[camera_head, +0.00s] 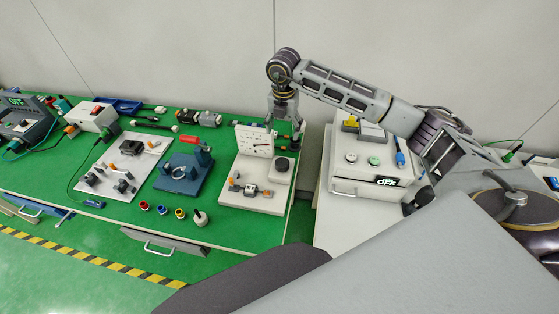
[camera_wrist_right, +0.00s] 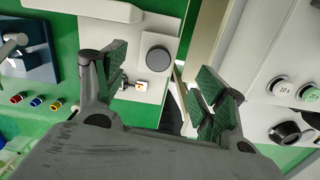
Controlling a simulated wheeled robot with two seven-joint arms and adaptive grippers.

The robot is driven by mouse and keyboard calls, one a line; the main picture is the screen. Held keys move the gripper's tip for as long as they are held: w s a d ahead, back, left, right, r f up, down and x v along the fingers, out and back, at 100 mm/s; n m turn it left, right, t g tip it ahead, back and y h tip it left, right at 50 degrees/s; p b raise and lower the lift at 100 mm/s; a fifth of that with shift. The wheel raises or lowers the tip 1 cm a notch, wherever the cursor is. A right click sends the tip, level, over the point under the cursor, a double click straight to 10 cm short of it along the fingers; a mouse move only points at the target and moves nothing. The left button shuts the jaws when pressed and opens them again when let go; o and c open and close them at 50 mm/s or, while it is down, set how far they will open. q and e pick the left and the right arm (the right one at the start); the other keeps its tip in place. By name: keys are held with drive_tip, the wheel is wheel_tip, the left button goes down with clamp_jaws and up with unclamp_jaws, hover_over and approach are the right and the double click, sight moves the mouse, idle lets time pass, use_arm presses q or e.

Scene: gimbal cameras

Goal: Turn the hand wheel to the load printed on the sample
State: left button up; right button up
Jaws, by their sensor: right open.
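A black round knob (camera_head: 281,164), which looks like the hand wheel, sits on a raised block of a white fixture plate (camera_head: 245,205). It also shows in the right wrist view (camera_wrist_right: 158,59). A small white block with an orange mark (camera_wrist_right: 141,86) lies on the plate near it and may be the sample; its print is too small to read. A white upright panel with markings (camera_head: 254,141) stands at the plate's back. My right gripper (camera_head: 285,128) is open and empty above the plate's back right. My left gripper is not in view.
Right of the green bench, a white box has an OFF display (camera_head: 387,181), a black knob (camera_wrist_right: 285,133) and two round buttons. Left of the plate stand a blue vise-like fixture (camera_head: 181,175), a grey plate (camera_head: 115,190) and several small coloured cups. A gap separates bench and box.

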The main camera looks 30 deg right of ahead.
sight(281, 162)
drive_tip(key=n, duration=0.7)
drive_tip(key=s+a+f+n, duration=0.1)
drive_tip(key=n, duration=1.4)
drive_tip(key=shift+s+a+f+g, duration=0.25)
drive_tip(key=shift+s+a+g, duration=0.05)
drive_tip(key=shift+s, duration=0.1)
drive_tip(key=shift+f, duration=0.1)
drive_tip(key=shift+f+p, duration=1.15)
drive_tip(key=shift+f, duration=5.65)
drive_tip(key=c, duration=1)
drive_tip(key=shift+c, duration=0.2)
